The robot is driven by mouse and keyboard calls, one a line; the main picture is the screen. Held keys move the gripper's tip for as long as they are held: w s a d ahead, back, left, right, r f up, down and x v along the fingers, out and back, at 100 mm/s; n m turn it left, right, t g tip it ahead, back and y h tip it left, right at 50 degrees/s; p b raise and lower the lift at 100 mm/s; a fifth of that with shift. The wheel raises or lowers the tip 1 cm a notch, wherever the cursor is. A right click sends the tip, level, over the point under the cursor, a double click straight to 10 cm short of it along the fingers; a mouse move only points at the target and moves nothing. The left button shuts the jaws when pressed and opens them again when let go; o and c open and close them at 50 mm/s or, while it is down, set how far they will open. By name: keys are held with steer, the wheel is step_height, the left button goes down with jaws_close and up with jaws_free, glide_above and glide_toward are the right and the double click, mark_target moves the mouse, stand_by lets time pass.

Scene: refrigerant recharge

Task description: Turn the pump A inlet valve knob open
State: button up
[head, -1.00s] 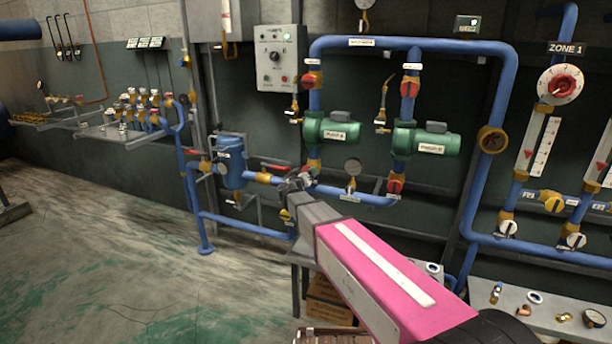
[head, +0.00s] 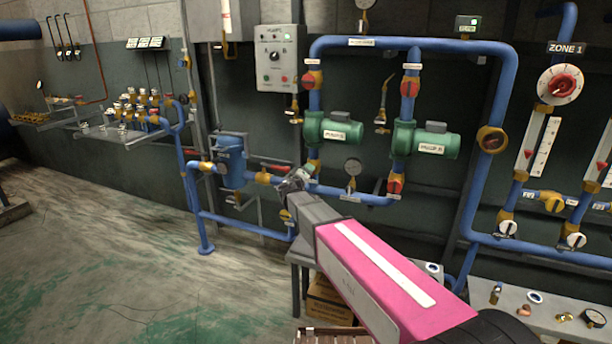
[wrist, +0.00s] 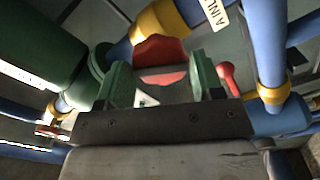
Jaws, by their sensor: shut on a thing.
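The pump A inlet valve knob (wrist: 160,58) is red and sits on a yellow valve body (wrist: 160,20) in the wrist view. A label reading "A INL..." (wrist: 217,10) is on the blue pipe beside it. My gripper (wrist: 158,80) has its two green fingers on either side of the red knob and is shut on it. In the head view my gripper (head: 295,180) is at the pipe below the green pump A (head: 333,130). There the gripper hides the knob, so its angle cannot be told.
Pump B (head: 425,141) with its red valve knobs (head: 395,184) stands to the right. A pressure gauge (head: 353,167) is close to the right of my gripper. A blue canister (head: 231,160) stands to the left. A smaller red handle (wrist: 227,77) is close by the right finger.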

steer(key=shift+s+n, duration=0.1)
steer(key=shift+n, duration=0.5)
steer(key=n, duration=0.3)
steer(key=o, duration=0.9)
steer(key=shift+n, duration=0.3)
steer(key=v, duration=0.6)
steer(key=shift+s+a, duration=0.15)
steer(key=shift+s, duration=0.25)
